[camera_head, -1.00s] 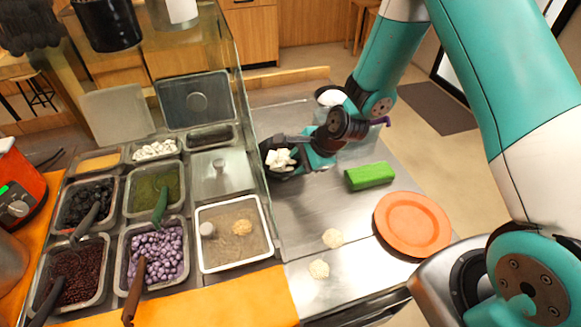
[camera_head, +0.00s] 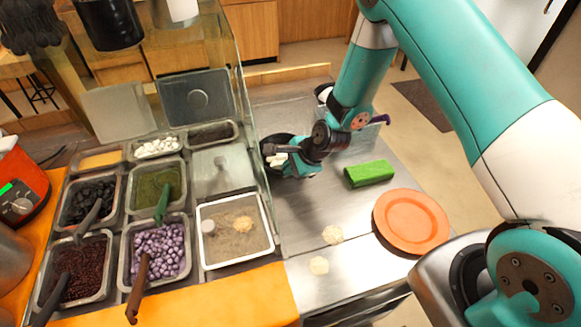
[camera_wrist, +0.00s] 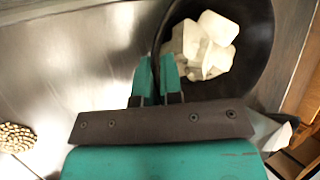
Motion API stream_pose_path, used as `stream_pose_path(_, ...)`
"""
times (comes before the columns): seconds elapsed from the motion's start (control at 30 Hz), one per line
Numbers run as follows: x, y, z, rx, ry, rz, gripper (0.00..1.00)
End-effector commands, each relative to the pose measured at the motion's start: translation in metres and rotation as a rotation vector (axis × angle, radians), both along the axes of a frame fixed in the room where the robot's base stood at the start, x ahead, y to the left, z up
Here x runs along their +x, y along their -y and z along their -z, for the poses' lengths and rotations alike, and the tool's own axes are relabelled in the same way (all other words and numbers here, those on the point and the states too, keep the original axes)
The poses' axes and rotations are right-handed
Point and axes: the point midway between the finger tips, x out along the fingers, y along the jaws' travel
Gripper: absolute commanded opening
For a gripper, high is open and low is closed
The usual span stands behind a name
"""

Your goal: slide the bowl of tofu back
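The bowl of tofu is a dark round bowl (camera_wrist: 258,72) with white tofu cubes (camera_wrist: 204,45) inside. In the head view the bowl (camera_head: 270,145) stands on the steel counter beside the glass screen, partly hidden by my gripper (camera_head: 281,155). In the wrist view my gripper (camera_wrist: 157,75) has its two teal fingers close together at the bowl's left side. The rim runs between them, one finger inside and one outside, so it is shut on the rim. Some tofu (camera_head: 277,160) shows past the gripper.
A green block (camera_head: 369,173), an orange plate (camera_head: 412,221) and two pale round pieces (camera_head: 333,234) lie on the steel counter (camera_head: 305,210). Topping trays stand left of the glass screen (camera_head: 252,120). A white-filled bowl (camera_head: 324,92) is partly hidden behind my arm.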

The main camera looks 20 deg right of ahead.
Motion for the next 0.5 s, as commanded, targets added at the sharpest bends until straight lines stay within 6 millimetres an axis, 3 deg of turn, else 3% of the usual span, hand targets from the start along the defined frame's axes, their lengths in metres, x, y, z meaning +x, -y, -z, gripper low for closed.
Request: stream_pose_path(0.5, 0.001, 0.01, 0.0, 0.0, 0.0, -0.007, 0.0)
